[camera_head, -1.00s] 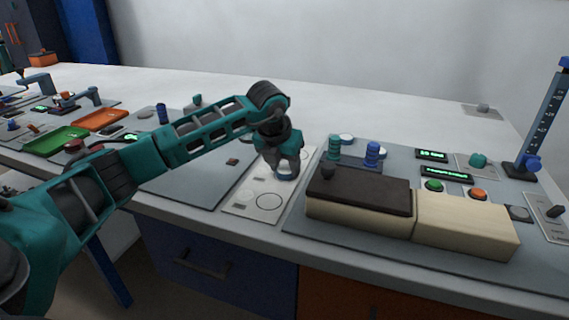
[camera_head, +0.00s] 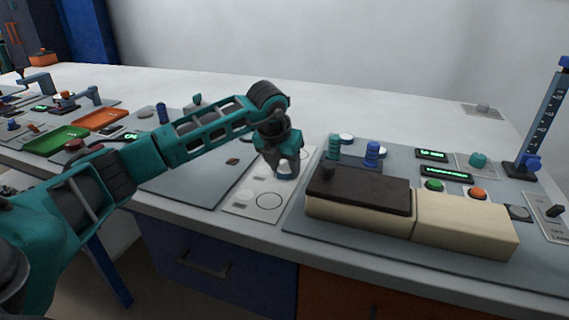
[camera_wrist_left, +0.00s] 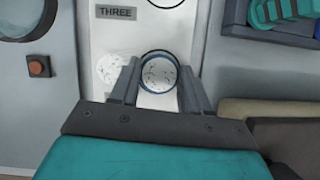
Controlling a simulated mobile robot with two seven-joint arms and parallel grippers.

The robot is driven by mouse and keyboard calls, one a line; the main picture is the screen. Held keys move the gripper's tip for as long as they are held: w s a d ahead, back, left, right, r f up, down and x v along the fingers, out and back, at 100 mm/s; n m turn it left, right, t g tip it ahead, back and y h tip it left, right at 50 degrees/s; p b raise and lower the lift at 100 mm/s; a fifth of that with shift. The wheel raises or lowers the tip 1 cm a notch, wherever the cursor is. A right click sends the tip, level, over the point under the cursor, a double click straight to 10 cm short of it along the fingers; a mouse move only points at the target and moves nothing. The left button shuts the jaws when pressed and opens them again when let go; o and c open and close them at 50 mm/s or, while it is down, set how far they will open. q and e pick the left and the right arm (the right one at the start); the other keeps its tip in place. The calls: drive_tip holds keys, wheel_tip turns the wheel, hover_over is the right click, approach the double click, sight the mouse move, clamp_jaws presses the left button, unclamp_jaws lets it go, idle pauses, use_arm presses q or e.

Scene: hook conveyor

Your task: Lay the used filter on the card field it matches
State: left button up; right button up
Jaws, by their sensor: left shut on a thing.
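The card (camera_head: 240,207) is a white strip on the bench with round fields along it. In the left wrist view the card (camera_wrist_left: 97,40) shows a "THREE" label and a speckled round field (camera_wrist_left: 113,68) left of my fingers. My left gripper (camera_head: 286,174) is shut on the used filter, just over the card. In the left wrist view the filter (camera_wrist_left: 158,74) is a round, pale, dark-speckled disc with a dark blue rim, between the fingertips of the left gripper (camera_wrist_left: 158,88). I cannot tell whether it touches the card. My right gripper is not in view.
A beige box with a dark lid (camera_head: 360,190) stands close to the right of the card. Green (camera_head: 334,148) and blue (camera_head: 372,154) ribbed cylinders stand behind it. A green tray (camera_head: 56,140) and an orange tray (camera_head: 100,119) lie far left. The bench's back is clear.

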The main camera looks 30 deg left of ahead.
sight(285, 170)
use_arm(q)
drive_tip(key=o, duration=1.5)
drive_tip(key=shift+r, duration=0.1)
drive_tip(key=shift+r+p, duration=0.8)
drive_tip(key=shift+r, duration=0.1)
drive_tip(key=shift+r+p, duration=1.85)
drive_tip(key=shift+r, duration=0.65)
